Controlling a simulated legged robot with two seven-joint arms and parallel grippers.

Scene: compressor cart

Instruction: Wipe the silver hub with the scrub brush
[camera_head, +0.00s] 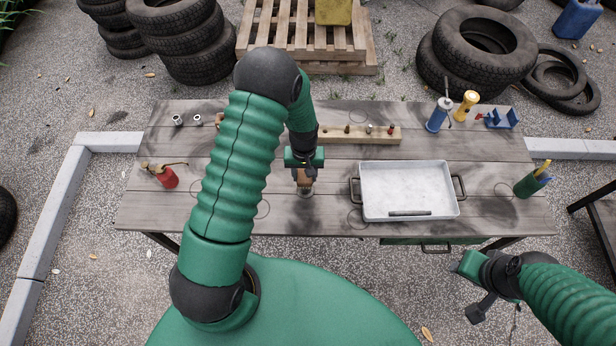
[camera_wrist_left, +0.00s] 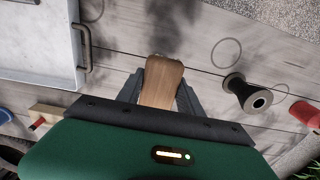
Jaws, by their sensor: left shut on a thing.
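My left gripper (camera_head: 304,178) is over the middle of the workbench, shut on a brown wooden block, the scrub brush (camera_wrist_left: 162,82). It also shows below the gripper in the head view (camera_head: 304,176).
A white tray (camera_head: 375,213) with handles stands right of the left gripper. Behind is a wooden peg rack (camera_head: 335,134). A red oil can (camera_head: 166,178) is at left. A blue bottle (camera_head: 438,117), yellow flashlight (camera_head: 466,105) and green cup (camera_head: 527,186) are at right.

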